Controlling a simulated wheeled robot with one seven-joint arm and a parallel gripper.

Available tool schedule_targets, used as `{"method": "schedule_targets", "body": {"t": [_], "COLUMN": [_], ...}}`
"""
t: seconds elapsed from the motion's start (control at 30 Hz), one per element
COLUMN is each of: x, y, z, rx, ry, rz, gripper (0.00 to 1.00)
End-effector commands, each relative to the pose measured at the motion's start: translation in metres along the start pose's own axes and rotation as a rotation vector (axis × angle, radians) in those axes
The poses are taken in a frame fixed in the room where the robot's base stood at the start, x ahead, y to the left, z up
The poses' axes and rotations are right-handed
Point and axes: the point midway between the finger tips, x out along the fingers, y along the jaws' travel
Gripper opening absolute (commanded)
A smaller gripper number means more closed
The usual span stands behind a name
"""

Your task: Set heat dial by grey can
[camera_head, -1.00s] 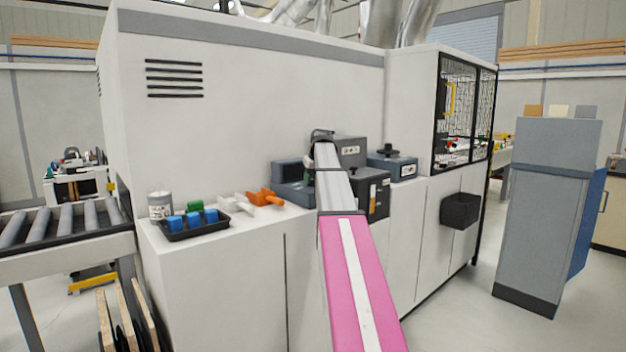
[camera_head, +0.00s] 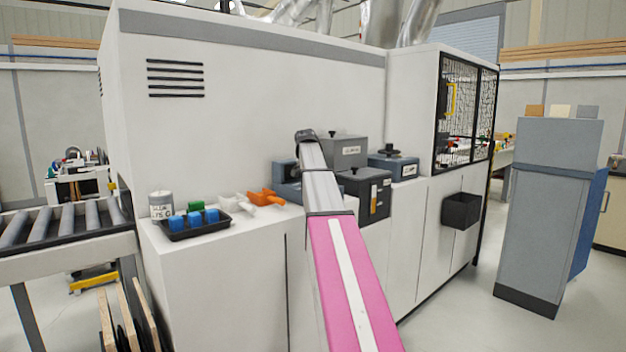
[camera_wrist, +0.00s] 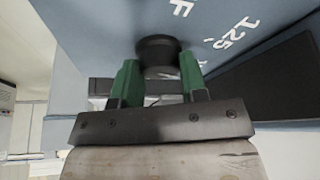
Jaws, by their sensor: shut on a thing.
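In the wrist view my gripper (camera_wrist: 160,75) has its two green fingers on either side of a round black dial knob (camera_wrist: 157,46), shut on it. The knob sits on a blue-grey panel (camera_wrist: 95,22) with white markings, among them "F" and "125". Any pointer on the knob is not visible. In the head view the grey can (camera_head: 161,206) stands upright at the left of the white cabinet top, with a white label partly readable as "75". My arm hides the gripper and the dial there; part of a blue-grey unit (camera_head: 284,178) shows left of the arm.
A black tray (camera_head: 200,233) with blue and green blocks sits by the can. White and orange clamp-like pieces (camera_head: 264,197) lie right of it. Dark grey boxes (camera_head: 364,192) and another blue-grey unit (camera_head: 400,166) stand right of my arm. A tall machine wall rises behind.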

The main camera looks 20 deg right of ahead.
Motion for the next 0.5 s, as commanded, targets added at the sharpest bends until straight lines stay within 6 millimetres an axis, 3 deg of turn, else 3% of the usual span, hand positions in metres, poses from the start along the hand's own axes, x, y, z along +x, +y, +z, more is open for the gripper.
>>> {"method": "schedule_targets", "body": {"t": [0.5], "x": [-0.0001], "y": [-0.001], "z": [0.0005], "rx": [0.179], "ry": [-0.002], "rz": [0.074], "gripper": [0.16]}}
